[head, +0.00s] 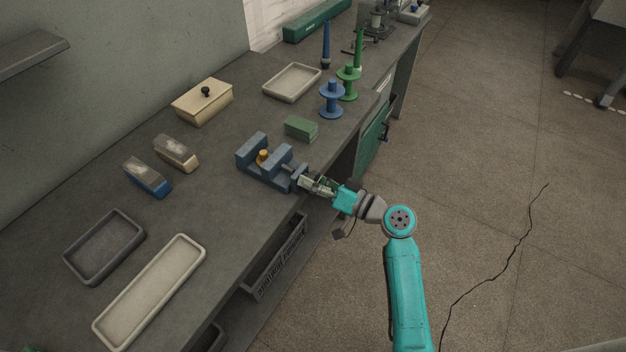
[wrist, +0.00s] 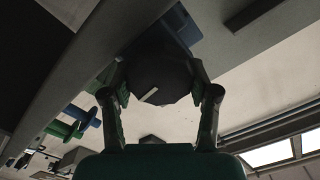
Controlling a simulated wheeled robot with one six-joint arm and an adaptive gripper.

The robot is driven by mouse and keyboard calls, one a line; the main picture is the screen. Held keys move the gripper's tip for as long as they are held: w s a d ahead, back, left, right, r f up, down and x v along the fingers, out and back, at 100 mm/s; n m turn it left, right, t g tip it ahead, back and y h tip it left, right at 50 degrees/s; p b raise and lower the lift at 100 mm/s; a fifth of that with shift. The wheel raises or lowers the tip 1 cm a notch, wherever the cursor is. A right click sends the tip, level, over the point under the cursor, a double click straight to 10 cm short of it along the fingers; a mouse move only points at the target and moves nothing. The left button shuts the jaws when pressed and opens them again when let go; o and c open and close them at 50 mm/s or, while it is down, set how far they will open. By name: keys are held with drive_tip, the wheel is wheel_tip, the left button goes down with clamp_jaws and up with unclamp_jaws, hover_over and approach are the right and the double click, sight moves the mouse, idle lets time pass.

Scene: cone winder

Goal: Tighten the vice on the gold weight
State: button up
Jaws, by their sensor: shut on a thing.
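The blue-grey vice (head: 279,158) stands at the front edge of the bench. The gold weight (head: 263,157) sits upright between its two jaws, its lower part hidden by the front jaw. I cannot tell whether both jaws touch it. My gripper (head: 310,184) is at the outer end of the vice, on the side facing the floor. In the wrist view my gripper (wrist: 161,88) is shut on a dark round knob (wrist: 158,76) with a white mark, the vice's turning end. The weight is not visible in the wrist view.
A green block (head: 301,128) lies just behind the vice. Blue (head: 331,100) and green (head: 348,84) spools stand farther along. Two brushes (head: 147,178), a lidded box (head: 203,102) and trays (head: 150,291) lie on the bench. The floor to the right is open.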

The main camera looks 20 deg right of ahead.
drive_tip(key=o, duration=1.2)
drive_tip(key=shift+c, duration=0.2)
